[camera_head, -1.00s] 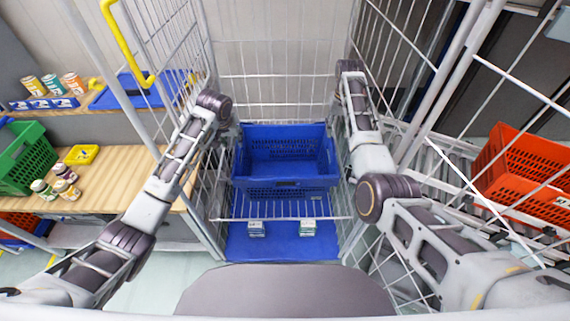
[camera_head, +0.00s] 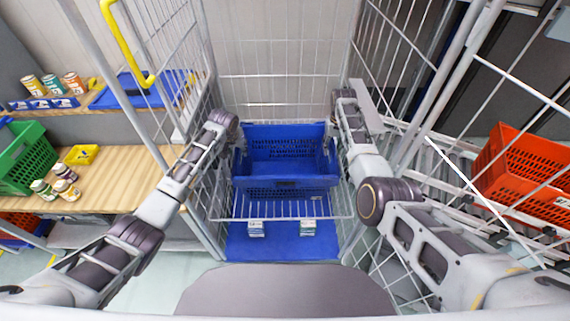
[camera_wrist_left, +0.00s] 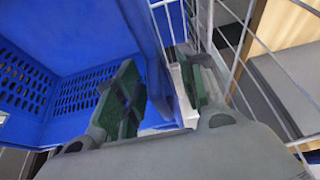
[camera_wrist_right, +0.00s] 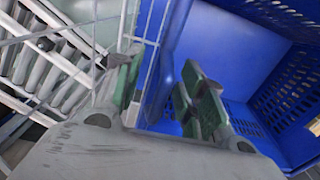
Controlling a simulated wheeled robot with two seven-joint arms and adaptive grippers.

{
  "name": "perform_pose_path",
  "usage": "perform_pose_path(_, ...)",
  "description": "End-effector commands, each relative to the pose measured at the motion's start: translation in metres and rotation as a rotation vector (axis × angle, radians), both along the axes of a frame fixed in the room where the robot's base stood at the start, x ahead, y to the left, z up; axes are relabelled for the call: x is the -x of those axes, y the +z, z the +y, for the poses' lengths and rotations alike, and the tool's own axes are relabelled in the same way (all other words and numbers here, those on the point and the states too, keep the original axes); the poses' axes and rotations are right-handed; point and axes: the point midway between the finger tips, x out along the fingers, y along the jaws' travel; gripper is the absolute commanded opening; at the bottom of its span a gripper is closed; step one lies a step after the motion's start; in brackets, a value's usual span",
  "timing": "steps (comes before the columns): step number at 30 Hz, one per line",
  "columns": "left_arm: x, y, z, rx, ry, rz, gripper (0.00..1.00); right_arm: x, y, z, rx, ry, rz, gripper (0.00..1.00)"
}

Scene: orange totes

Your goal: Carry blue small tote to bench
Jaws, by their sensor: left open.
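The blue small tote (camera_head: 285,182) sits upright and looks empty on the wire shelf of a cage trolley in the head view. My left gripper (camera_wrist_left: 165,100) is open at the tote's left side. One finger is inside the tote and the other outside, with the blue side wall (camera_wrist_left: 145,28) between them. My right gripper (camera_wrist_right: 160,90) is open at the right side, one finger inside the tote and one outside. In the head view both fingertips are largely hidden. The wooden bench (camera_head: 122,165) is at the left.
The trolley's mesh sides (camera_head: 178,50) stand close to both arms. The bench holds a green crate (camera_head: 28,165), a small yellow tray (camera_head: 82,154) and several jars (camera_head: 65,182); its right part is clear. A red tote (camera_head: 520,175) is at the right.

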Motion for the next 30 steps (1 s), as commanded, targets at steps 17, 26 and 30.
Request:
perform_pose_path(17, -0.009, -0.02, 0.0, 0.001, 0.0, -0.001, 0.4, 0.0, -0.022, 0.0, 0.0, 0.0, 0.0, 0.4)
perform_pose_path(26, -0.009, -0.02, 0.0, 0.0, 0.0, 0.0, 0.23, 0.0, -0.022, 0.0, 0.0, 0.0, 0.0, 0.23)
perform_pose_path(30, -0.008, -0.02, 0.0, 0.0, 0.0, 0.0, 0.05, 0.0, -0.022, 0.0, 0.0, 0.0, 0.0, 0.05)
